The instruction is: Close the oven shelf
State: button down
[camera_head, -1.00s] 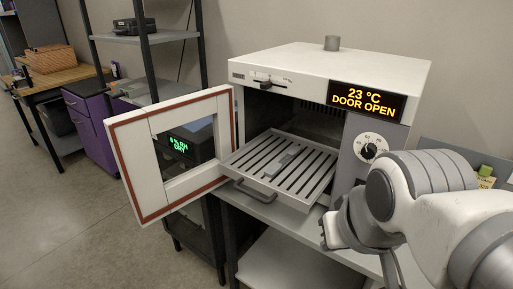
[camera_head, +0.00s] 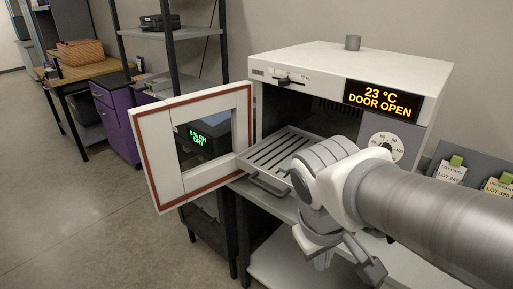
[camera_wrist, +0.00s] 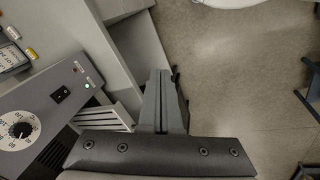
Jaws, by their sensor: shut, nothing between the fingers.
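The oven (camera_head: 345,65) is white with its door (camera_head: 195,140) swung open to the left; its display reads 23 °C DOOR OPEN. The slotted metal shelf (camera_head: 268,158) sticks out of the oven, with a handle (camera_head: 268,187) on its front edge. My arm covers the shelf's right part in the head view. In the wrist view part of the slotted shelf (camera_wrist: 104,118) shows left of my gripper (camera_wrist: 160,75). My gripper is shut and empty, pointing down beside the shelf's front; I cannot tell whether it touches the shelf.
The oven stands on a grey bench (camera_head: 288,213). Labelled lot cards (camera_head: 451,172) stand to its right. A dark rack (camera_head: 168,50) stands behind the open door, and a purple cabinet (camera_head: 118,115) is further left. The floor in front is clear.

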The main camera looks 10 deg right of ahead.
jog(key=w+d+f+n+g+h, duration=0.2)
jog(key=w+d+f+n+h, duration=0.25)
jog(key=n+h, duration=0.5)
jog(key=w+a+f+n+t+h, duration=0.2)
jog(key=w+a+f+n+t, duration=0.4)
jog(key=w+a+n+t, duration=0.55)
jog(key=w+d+n, duration=0.1)
jog(key=w+d, duration=0.2)
jog(key=d, duration=0.3)
jog(key=w+d+n+p, duration=0.1)
jog(key=w+d, duration=0.3)
jog(key=d, duration=0.1)
jog(key=shift+d, duration=0.35)
jog(key=shift+f, duration=0.1)
